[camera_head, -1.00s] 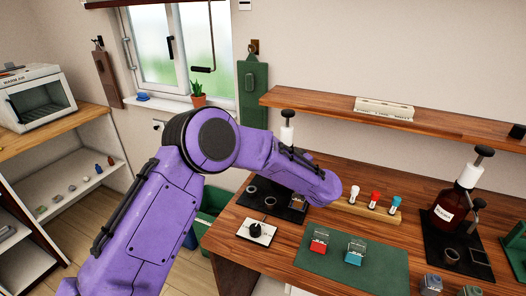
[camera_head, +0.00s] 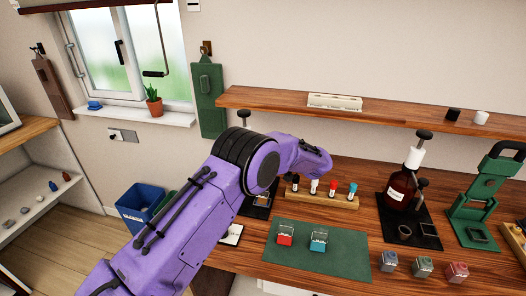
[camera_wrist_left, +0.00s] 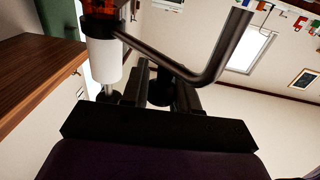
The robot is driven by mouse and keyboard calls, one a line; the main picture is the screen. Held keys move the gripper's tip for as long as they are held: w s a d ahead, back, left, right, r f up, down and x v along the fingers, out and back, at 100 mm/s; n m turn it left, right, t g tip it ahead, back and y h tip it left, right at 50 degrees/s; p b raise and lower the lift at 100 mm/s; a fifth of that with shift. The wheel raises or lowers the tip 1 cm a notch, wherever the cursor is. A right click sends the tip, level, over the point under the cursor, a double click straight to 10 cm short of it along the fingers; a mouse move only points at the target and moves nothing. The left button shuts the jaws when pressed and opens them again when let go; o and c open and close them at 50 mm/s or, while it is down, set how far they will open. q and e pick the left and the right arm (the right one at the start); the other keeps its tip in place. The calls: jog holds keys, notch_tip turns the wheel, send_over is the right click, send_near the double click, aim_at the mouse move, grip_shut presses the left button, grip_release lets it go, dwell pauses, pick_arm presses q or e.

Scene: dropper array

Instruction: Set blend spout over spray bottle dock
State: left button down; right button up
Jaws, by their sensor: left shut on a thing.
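My left arm crosses the head view and ends above the back of the vial rack; its gripper is hidden there behind my own wrist. In the left wrist view my left gripper (camera_wrist_left: 163,88) is shut on what seems to be the dark bent tube (camera_wrist_left: 205,72), likely the blend spout. That view also shows a white pump collar (camera_wrist_left: 103,62) under a red-amber part. In the head view an amber pump bottle (camera_head: 402,188) stands upright on the right black mat (camera_head: 425,238), beside an empty ring (camera_head: 405,232). Which fitting is the spray bottle dock is unclear. My right gripper is out of view.
A wooden rack (camera_head: 322,200) holds several coloured-cap vials. A green mat (camera_head: 340,245) carries red and teal boxes. A green stand (camera_head: 480,195) is at right, and small cubes (camera_head: 423,267) lie in front. A shelf (camera_head: 375,115) overhangs the back.

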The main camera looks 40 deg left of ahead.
pick_arm(q)
jog(key=shift+r, duration=0.15)
jog(key=c, duration=0.9)
grip_release()
jog(key=b+v, duration=0.4)
jog(key=v, duration=0.6)
jog(key=shift+w+d, duration=0.15)
jog(key=shift+d, duration=0.05)
